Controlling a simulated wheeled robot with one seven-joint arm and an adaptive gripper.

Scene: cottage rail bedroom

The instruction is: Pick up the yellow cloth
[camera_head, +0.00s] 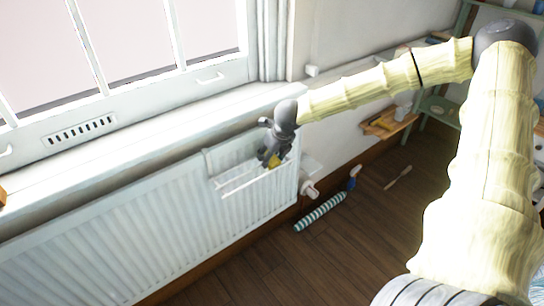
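A small patch of yellow, which looks like the yellow cloth (275,161), shows at a white rail rack (238,184) hung on the front of the radiator. My gripper (267,160) is at the right end of this rack, pointing down, with its fingers right at the yellow patch. The gripper covers much of the cloth. I cannot tell whether the fingers are apart or closed on it.
The white radiator (120,235) runs below the window sill (130,150). A valve (309,188) sticks out at its right end. A striped roll (321,212) and a brush-like item (398,177) lie on the dark floor. Green shelves (440,108) stand at the back right.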

